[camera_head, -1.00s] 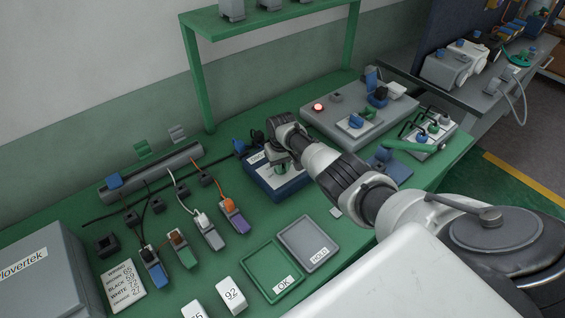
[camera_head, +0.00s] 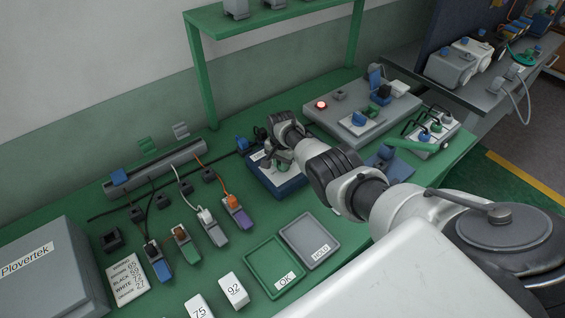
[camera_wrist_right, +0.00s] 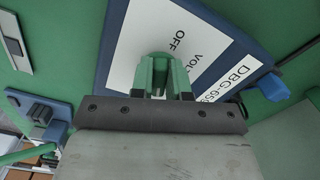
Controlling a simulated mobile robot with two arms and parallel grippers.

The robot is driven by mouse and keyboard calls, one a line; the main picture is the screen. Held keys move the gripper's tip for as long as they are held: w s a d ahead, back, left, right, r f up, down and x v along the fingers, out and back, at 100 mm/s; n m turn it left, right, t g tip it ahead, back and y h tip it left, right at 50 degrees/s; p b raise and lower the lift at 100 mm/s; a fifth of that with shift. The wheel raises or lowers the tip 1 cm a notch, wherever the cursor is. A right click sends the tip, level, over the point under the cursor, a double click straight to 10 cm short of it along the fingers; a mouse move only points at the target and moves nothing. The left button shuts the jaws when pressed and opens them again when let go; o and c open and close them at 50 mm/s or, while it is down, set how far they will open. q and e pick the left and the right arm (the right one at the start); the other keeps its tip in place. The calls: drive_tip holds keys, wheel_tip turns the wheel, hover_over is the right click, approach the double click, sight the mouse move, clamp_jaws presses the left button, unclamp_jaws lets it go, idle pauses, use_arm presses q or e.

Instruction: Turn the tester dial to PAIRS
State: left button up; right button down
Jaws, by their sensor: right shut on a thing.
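The tester is a blue box (camera_head: 291,188) with a white face, on the green bench near the middle of the head view. Its white face (camera_wrist_right: 205,42) fills the upper wrist view, with the labels OFF, a partly hidden word starting VOL, and DBG. The word PAIRS is not visible. The green dial (camera_wrist_right: 160,70) stands up from that face. My right gripper (camera_head: 279,161) is over the tester, shut on the dial; it also shows in the right wrist view (camera_wrist_right: 162,84). The dial's pointing direction is hidden. My left gripper is not in view.
A grey panel (camera_head: 340,118) with a lit red lamp stands right of the tester. A green OK tray (camera_head: 263,262) and a grey HOLD tray (camera_head: 310,240) lie in front. Several plugs with cables are to the left. A green shelf post (camera_head: 201,75) rises behind.

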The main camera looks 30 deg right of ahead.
drive_tip(key=shift+w+m, duration=0.2)
drive_tip(key=shift+m, duration=1.8)
drive_tip(key=c, duration=1.1)
unclamp_jaws()
wheel_tip(320, 180, up, 6)
drive_tip(key=p, duration=0.3)
drive_tip(key=shift+r, duration=0.15)
wheel_tip(320, 180, up, 5)
drive_tip(key=shift+f, duration=0.2)
